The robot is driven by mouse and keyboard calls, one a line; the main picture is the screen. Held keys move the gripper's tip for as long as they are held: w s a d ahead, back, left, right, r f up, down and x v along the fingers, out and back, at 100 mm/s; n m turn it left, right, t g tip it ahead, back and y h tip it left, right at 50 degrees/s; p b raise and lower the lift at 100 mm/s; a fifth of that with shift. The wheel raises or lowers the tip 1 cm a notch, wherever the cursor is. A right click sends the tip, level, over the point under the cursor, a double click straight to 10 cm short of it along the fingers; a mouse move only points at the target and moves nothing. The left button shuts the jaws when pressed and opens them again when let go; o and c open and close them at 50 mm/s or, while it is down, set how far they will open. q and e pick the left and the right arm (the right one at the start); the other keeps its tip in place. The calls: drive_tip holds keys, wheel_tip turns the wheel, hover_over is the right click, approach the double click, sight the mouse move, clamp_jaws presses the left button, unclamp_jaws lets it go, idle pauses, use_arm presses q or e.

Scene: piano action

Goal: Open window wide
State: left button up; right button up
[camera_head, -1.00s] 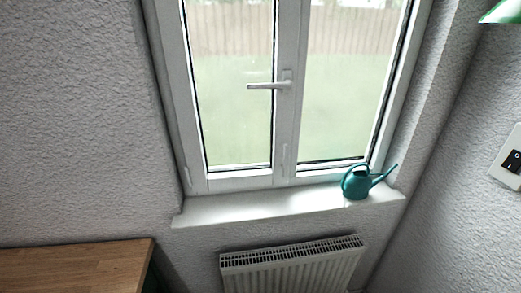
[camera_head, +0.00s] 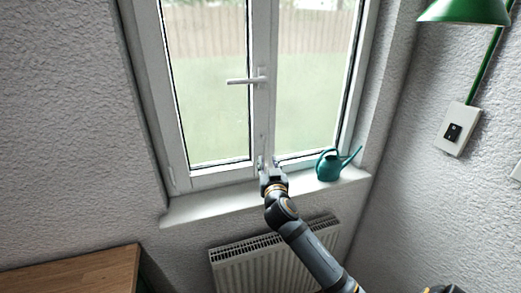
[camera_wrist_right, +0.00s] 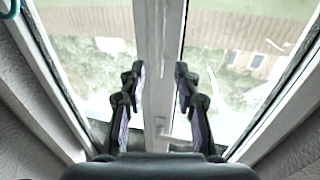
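The white-framed window (camera_head: 207,179) has two glass panes and looks closed in the head view. Its white handle (camera_head: 246,80) lies horizontal on the middle post, its lever pointing left. My right gripper (camera_head: 268,163) is raised in front of the lower end of that post, below the handle. In the right wrist view its two fingers (camera_wrist_right: 160,70) stand apart, one on each side of the pale middle post (camera_wrist_right: 158,45), with nothing held between them. I cannot tell whether they touch the frame. My left gripper is out of view.
A teal watering can (camera_head: 329,167) stands on the sill (camera_head: 215,205), just right of my right gripper. A radiator (camera_head: 232,268) is below. A wooden top (camera_head: 75,275) is at lower left. A green lamp (camera_head: 465,10) and a switch (camera_head: 455,130) are at right.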

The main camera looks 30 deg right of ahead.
sight(265, 150)
drive_tip(key=p+x, duration=0.3)
drive_tip(key=x, duration=0.6)
drive_tip(key=shift+w+d, duration=0.15)
drive_tip(key=shift+w, duration=0.2)
clamp_jaws()
